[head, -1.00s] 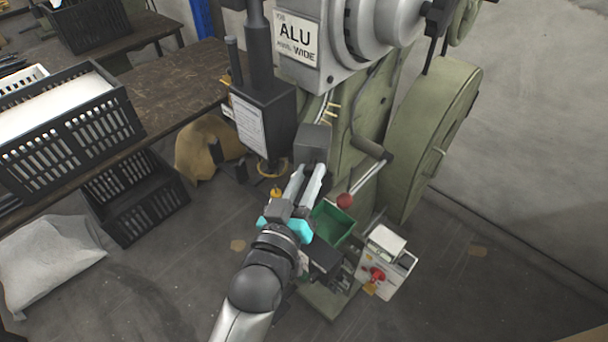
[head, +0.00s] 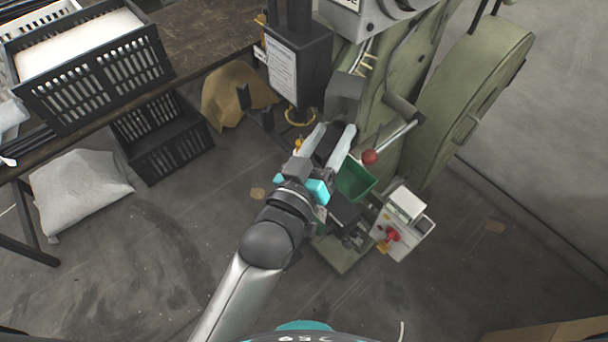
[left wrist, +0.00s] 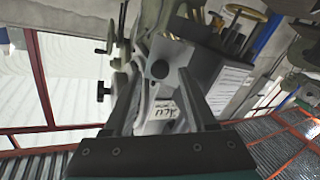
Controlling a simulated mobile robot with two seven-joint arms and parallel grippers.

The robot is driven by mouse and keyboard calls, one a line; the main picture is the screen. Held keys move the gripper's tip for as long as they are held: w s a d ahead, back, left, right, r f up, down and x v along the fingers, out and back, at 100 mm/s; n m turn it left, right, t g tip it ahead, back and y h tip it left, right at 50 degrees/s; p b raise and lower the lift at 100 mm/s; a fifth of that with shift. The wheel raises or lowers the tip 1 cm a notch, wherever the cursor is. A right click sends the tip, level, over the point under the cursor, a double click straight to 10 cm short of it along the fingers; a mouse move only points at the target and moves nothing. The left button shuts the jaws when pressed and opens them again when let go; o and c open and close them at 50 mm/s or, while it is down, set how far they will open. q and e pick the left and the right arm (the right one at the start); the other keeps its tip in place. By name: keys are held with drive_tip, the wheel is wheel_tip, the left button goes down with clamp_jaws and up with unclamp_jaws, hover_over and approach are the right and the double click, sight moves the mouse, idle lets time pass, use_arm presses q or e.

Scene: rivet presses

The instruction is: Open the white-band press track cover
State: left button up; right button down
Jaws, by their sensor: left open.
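The green press (head: 395,125) stands right of centre. A dark grey block (head: 343,96) sits on its front; I cannot tell whether this is the track cover, and no white band is clear. My left gripper (head: 335,129) is open just below and in front of this block, its two pale fingers apart with a dark part visible between them. Contact cannot be told. In the left wrist view, the left gripper (left wrist: 160,100) has its fingers apart, with a round black knob (left wrist: 160,69) and the press's ALU label (left wrist: 166,110) seen between them. My right gripper is not in view.
A lever with a red ball (head: 370,157) and a green bin (head: 355,179) are close right of the gripper. A control box (head: 404,220) stands lower right. A black box with a paper sheet (head: 283,73) is upper left.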

use_arm(q)
drive_tip(key=b+v, duration=0.1)
drive_tip(key=v, duration=1.2)
drive_tip(key=shift+c, duration=0.3)
